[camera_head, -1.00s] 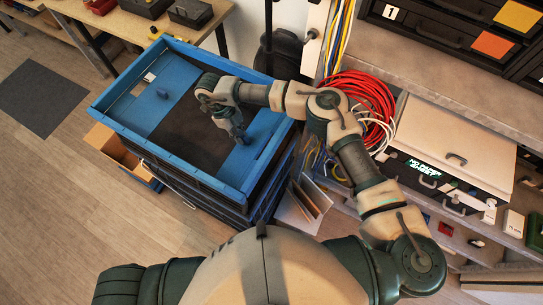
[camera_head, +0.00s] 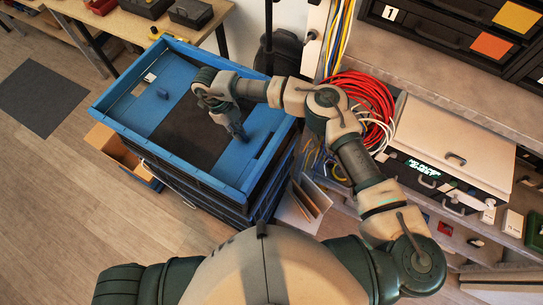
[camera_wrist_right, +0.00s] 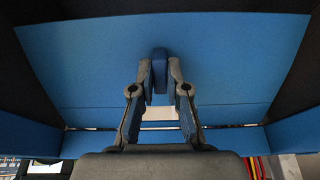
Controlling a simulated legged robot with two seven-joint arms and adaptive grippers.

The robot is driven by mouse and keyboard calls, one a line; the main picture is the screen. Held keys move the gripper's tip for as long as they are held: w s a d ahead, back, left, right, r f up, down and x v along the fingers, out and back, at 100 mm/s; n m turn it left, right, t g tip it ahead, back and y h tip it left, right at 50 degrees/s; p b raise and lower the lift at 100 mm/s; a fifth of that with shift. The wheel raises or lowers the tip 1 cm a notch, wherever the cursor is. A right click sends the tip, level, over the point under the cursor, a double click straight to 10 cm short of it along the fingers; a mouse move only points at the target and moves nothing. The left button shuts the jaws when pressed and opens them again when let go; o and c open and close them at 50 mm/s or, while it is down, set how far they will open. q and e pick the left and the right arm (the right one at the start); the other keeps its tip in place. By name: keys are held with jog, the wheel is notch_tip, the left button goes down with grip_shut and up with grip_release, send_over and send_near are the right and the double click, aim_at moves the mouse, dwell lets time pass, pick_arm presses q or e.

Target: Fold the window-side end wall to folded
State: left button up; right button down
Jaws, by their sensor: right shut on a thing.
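A blue folding crate (camera_head: 118,140) with a dark middle floor stands on top of a stack at left centre in the head view. A blue end panel (camera_head: 262,118) lies low inside its right end; it fills the right wrist view (camera_wrist_right: 100,60). My right gripper (camera_head: 240,136) reaches down into the crate over this panel. In the wrist view its fingers (camera_wrist_right: 160,88) are closed around a small upright blue tab (camera_wrist_right: 160,68). The opposite blue panel (camera_head: 140,112) lies at the left end, with a similar tab (camera_head: 162,94). I cannot tell which end is window-side. My left gripper is out of view.
An open cardboard box (camera_head: 112,150) sits left of the stack. Red cable coils (camera_head: 365,95) and a grey case (camera_head: 460,145) lie on the shelf at right. A workbench (camera_head: 140,30) stands behind.

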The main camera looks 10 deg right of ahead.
aim_at(241, 133)
jog(key=shift+r, duration=0.2)
jog(key=shift+r+p, duration=0.35)
jog(key=shift+r, duration=0.65)
jog(key=shift+r+p, duration=0.35)
jog(key=shift+r, duration=0.15)
jog(key=c, duration=1.1)
grip_release()
jog(key=shift+v, duration=5.95)
jog(key=shift+w+f, duration=0.1)
